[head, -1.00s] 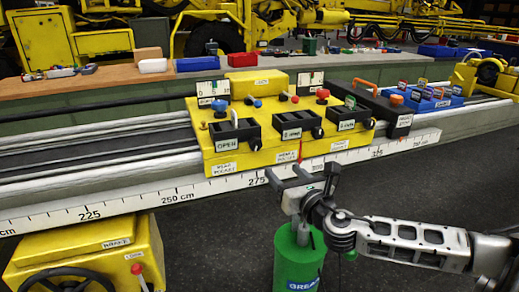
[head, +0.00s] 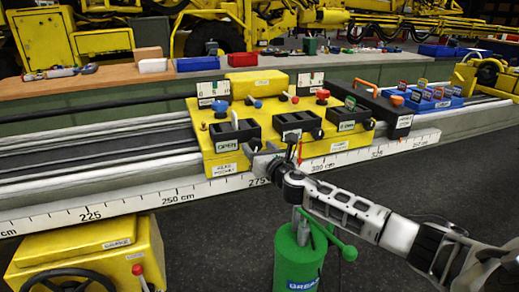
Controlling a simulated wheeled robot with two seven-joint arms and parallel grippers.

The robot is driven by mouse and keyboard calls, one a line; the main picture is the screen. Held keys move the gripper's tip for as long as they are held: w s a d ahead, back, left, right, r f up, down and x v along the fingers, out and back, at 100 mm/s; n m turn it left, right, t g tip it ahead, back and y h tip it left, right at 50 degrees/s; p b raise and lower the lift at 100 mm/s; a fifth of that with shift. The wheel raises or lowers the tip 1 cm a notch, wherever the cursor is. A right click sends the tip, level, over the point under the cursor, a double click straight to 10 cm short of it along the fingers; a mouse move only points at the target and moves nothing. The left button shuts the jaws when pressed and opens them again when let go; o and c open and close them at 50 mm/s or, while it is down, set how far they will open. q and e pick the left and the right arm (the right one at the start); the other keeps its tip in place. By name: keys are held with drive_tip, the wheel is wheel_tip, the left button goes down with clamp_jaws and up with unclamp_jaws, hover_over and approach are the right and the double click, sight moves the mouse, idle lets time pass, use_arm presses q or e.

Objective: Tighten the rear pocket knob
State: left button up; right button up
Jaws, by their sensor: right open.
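A yellow block (head: 215,157) on the rail carries several black pockets. The left one (head: 229,132) bears an OPEN label, and the REAR POCKET label (head: 225,169) is on the block face below it. A small dark knob (head: 254,145) shows at this pocket's right end. My right gripper (head: 258,158) is at the block's front face, just below and in front of that knob, and partly covers it. It is open; whether its fingers touch or surround the knob I cannot tell. My left gripper is not in view.
The middle pocket (head: 298,122) and right pocket (head: 349,118) stand close to the right. A green grease can (head: 300,260) stands below my forearm. The dark floor at the right is clear.

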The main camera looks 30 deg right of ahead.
drive_tip(key=c, duration=1)
